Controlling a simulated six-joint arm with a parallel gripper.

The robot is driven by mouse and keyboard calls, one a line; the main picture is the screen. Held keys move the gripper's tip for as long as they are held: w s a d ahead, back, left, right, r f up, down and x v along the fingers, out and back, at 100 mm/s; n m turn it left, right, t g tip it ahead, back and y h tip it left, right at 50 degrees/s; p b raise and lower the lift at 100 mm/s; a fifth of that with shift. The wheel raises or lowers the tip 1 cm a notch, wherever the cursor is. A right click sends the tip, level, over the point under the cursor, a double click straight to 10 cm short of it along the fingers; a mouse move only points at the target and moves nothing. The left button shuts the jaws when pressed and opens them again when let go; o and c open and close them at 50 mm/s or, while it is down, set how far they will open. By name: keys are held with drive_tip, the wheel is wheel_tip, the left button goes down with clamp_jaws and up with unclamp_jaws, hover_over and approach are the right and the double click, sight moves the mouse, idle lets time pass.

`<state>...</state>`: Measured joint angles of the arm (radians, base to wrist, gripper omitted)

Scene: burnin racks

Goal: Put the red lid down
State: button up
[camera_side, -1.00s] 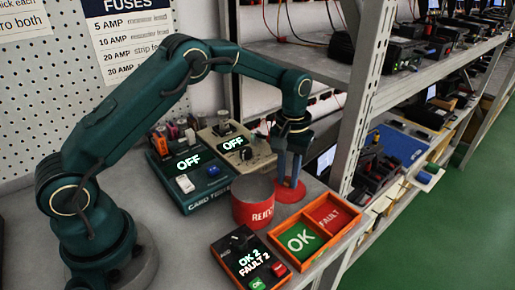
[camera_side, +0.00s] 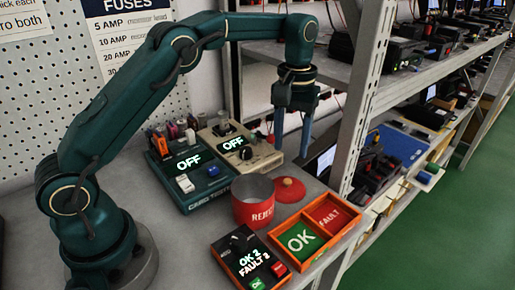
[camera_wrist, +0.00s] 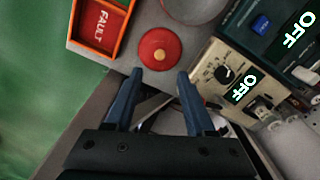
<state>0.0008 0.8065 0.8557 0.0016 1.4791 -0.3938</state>
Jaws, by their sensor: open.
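The red lid (camera_side: 289,189) lies flat on the grey bench, beside the red REJECT can (camera_side: 254,203) and behind the orange tray. In the wrist view the lid (camera_wrist: 159,49) shows as a red disc with a tan knob, just beyond my fingertips. The open can (camera_wrist: 196,8) is partly cut off at the top there. My gripper (camera_side: 293,130) is above the lid, open and empty, with its fingers pointing down. In the wrist view my gripper (camera_wrist: 158,78) has its two blue fingers spread apart with nothing between them.
The orange tray (camera_side: 288,262) with OK and FAULT compartments is in front of the lid. A counter box (camera_side: 250,259) and two testers reading OFF, one green (camera_side: 192,190) and one beige (camera_side: 262,158), stand close by. A shelf post (camera_side: 357,110) rises at the right.

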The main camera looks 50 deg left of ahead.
drive_tip(key=s+r+m+t, duration=0.3)
drive_tip(key=s+r, duration=0.7)
drive_tip(key=s, duration=0.1)
drive_tip(key=s+f+m+t, duration=0.1)
drive_tip(key=s+f, duration=0.4)
drive_tip(key=s, duration=0.5)
drive_tip(key=shift+s+m+t, duration=0.3)
drive_tip(key=shift+s+t, duration=0.05)
drive_tip(key=shift+t, duration=0.45)
